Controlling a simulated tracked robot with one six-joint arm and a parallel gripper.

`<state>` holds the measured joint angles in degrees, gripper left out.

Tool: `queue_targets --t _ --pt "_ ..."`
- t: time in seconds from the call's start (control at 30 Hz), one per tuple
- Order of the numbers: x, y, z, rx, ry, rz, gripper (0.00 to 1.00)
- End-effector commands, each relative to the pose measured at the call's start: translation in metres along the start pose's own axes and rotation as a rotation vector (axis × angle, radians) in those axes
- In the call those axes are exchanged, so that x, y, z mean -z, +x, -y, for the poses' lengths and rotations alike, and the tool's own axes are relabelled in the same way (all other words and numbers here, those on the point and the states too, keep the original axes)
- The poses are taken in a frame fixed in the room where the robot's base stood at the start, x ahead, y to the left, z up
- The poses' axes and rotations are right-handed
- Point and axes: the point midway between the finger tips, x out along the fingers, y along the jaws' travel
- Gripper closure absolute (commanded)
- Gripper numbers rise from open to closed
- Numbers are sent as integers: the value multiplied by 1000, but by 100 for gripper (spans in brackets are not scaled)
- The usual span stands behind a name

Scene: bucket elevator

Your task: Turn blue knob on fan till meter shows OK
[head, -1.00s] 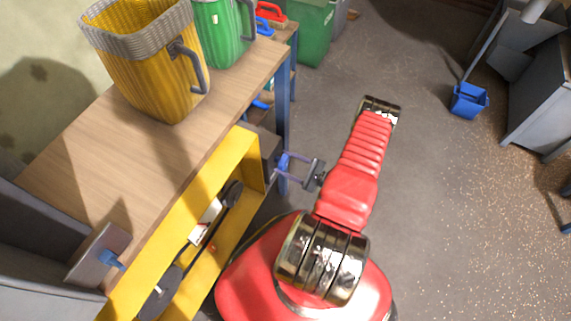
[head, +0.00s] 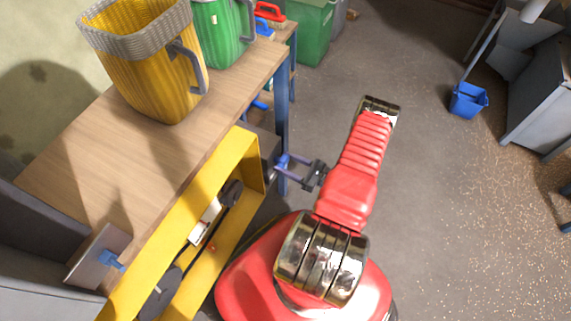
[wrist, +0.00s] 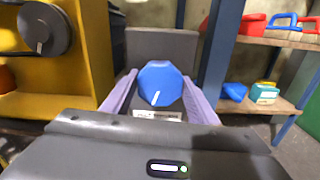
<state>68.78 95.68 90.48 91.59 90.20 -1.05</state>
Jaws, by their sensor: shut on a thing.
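The blue knob (wrist: 160,84) sits on a dark grey box (wrist: 160,45) and has a white pointer line aimed down, slightly left, in the wrist view. My gripper (wrist: 160,95) is shut on the knob, with one pale purple finger against each side. A white label shows just below the knob. In the head view my gripper (head: 284,163) reaches left to the dark box (head: 262,148) at the end of the yellow frame (head: 188,215). A white plate (head: 205,221) shows inside that frame, too small to read as a meter.
A wooden bench (head: 140,140) carries a yellow basket (head: 150,70) and a green one (head: 222,30). A blue post (head: 282,115) stands close beside my gripper. Another blue knob (head: 110,259) is on a grey plate at lower left.

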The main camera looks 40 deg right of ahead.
Motion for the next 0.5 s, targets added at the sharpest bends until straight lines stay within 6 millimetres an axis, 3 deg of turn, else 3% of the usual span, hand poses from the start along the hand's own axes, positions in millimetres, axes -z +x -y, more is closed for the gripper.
queue_targets --t 0.3,0.33,0.5 --pt "3 0 -3 -2 6 -6 69" --pt "3 0 -3 -2 6 -7 45" --pt "2 0 -2 -2 4 -4 33"
